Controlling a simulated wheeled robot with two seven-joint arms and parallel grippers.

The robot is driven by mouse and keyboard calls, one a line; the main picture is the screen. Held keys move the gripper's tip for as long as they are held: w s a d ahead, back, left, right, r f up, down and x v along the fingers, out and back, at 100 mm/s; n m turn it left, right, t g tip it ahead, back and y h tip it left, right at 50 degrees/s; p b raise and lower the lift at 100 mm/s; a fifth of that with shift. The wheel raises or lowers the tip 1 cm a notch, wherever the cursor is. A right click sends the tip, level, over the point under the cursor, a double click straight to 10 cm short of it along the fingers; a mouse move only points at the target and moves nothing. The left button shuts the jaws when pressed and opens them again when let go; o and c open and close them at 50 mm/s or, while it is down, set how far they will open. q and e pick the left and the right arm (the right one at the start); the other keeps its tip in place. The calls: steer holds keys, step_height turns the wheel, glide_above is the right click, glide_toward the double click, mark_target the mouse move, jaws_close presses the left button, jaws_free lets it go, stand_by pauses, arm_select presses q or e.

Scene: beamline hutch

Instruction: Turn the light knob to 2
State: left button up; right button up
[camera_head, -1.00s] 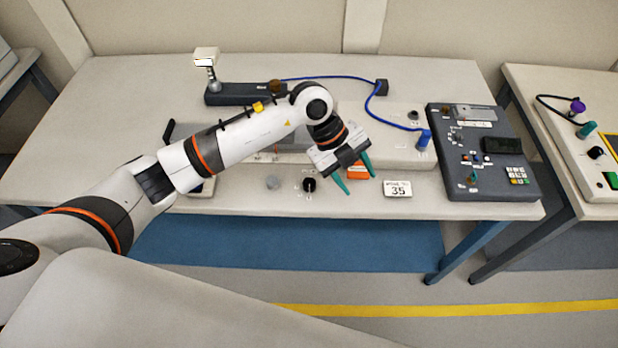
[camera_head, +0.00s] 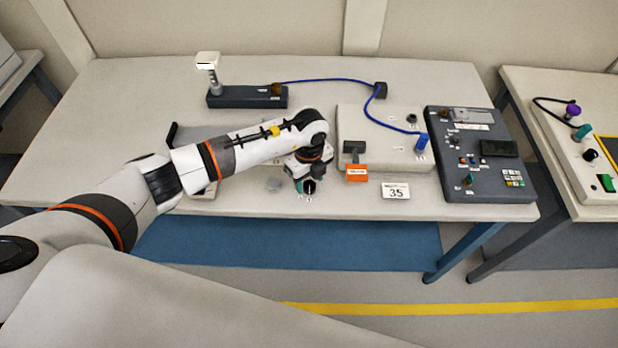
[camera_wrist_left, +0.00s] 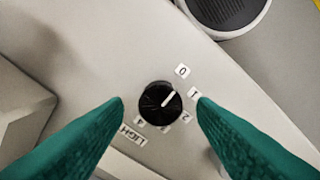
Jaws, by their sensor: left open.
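The light knob (camera_wrist_left: 160,103) is round and black with a white pointer line. In the left wrist view its pointer aims up and right, between the labels 0 and 1, nearer 0. Labels 0, 1 and 2 run down its right side, and a LIGHT label (camera_wrist_left: 131,135) is at its lower left. My left gripper (camera_wrist_left: 159,100) is open, with one teal finger on each side of the knob and visible gaps between. In the head view the knob (camera_head: 309,187) is partly hidden by my left gripper (camera_head: 304,184) over the table's front. My right gripper is not seen.
A card reading 35 (camera_head: 396,191) and an orange-fronted item (camera_head: 357,174) are right of the knob. A dark control panel (camera_head: 484,157) stands farther right. A blue cable (camera_head: 330,76) crosses the back. A round grey object (camera_wrist_left: 228,10) lies near the wrist view's top.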

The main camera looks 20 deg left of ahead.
arm_select(q)
steer(key=shift+f, duration=0.65)
steer(key=c, duration=1)
